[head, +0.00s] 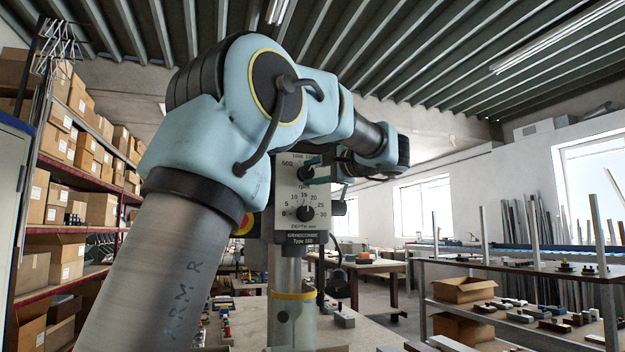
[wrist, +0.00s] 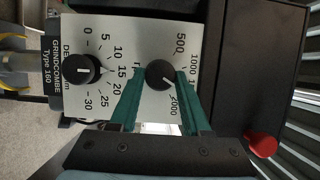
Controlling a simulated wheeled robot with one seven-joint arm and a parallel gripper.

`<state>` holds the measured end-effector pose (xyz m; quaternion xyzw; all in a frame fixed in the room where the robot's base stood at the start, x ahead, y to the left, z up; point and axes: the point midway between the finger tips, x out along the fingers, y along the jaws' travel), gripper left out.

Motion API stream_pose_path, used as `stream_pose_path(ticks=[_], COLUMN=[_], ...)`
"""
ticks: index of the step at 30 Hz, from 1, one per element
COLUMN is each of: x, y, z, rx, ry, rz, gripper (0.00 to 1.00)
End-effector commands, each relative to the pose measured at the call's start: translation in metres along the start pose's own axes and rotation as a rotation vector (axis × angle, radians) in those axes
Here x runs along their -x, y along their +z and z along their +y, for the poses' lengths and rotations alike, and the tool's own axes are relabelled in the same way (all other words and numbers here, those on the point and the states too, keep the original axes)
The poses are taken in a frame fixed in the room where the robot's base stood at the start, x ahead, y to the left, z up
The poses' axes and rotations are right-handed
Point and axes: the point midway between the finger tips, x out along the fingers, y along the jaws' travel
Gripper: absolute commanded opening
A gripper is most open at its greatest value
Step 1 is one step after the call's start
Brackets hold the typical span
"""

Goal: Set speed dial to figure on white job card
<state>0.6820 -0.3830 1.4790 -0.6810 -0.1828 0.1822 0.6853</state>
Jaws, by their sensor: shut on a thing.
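The speed dial (wrist: 160,75) is a round black knob on the machine's white panel (wrist: 120,45). The wrist view shows the panel turned sideways, with 500, 1000 and 2000 printed around the dial. Its white pointer is aimed to the lower right, between 1000 and 2000; the exact figure is covered by a finger. My gripper (wrist: 160,95) has green fingers shut on the dial, one on each side. I cannot make out a white job card with a figure.
The depth dial (wrist: 82,70), pointing near 15, sits beside the speed dial. A red knob (wrist: 262,145) is close to my gripper. The machine's column (head: 284,268) stands on a bench with small parts. Shelves of boxes (head: 65,200) are left; a rack (head: 520,275) is right.

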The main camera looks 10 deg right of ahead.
Motion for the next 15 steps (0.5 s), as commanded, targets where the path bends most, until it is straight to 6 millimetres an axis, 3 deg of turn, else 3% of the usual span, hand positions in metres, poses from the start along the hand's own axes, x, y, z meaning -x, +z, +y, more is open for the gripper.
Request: stream_pose_path(ticks=[15], x=[0.0004], y=[-0.0002], z=[0.0067], rx=[-0.376], ry=[-0.157], rz=[0.004], gripper=[0.00])
